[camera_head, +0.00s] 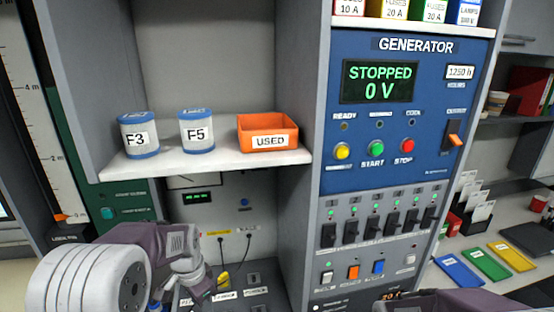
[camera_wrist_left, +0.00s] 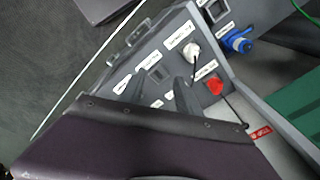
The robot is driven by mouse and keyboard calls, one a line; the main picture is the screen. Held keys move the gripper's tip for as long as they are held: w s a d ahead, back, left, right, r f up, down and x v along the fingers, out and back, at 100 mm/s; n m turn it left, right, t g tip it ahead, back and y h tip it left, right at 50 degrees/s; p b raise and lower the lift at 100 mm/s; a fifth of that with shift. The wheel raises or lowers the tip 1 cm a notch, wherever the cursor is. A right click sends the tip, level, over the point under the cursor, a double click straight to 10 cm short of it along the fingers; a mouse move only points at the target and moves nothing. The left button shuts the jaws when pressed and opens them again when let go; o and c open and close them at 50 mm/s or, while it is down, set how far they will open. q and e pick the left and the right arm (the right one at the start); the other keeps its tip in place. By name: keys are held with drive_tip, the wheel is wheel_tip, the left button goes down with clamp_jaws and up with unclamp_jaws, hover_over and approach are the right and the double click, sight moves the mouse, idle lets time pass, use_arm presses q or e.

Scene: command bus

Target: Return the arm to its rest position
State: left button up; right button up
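My left arm (camera_head: 90,278) comes in from the bottom left of the head view, with a white rounded joint and a purple link. It reaches to the front of the lower bay under the shelf. In the left wrist view, dark finger-like shapes (camera_wrist_left: 184,96) stand out past the purple cover, in front of a grey socket panel (camera_wrist_left: 130,62).
A white shelf (camera_head: 205,164) holds the F3 can (camera_head: 138,134), the F5 can (camera_head: 197,131) and the orange USED bin (camera_head: 272,132). The blue generator panel (camera_head: 400,110) stands at right.

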use_arm(q)
drive_tip(key=s+d+f+n, duration=0.1)
drive_tip(key=s+f+n, duration=0.1)
drive_tip(key=s+n, duration=0.2)
drive_tip(key=s+d+f+n, duration=0.2)
drive_tip(key=s+n, duration=0.2)
drive_tip(key=s, duration=0.6)
drive_tip(key=shift+f+n, duration=0.25)
drive_tip(key=shift+n, duration=0.05)
drive_tip(key=shift+s+d, duration=0.1)
idle(0.8)
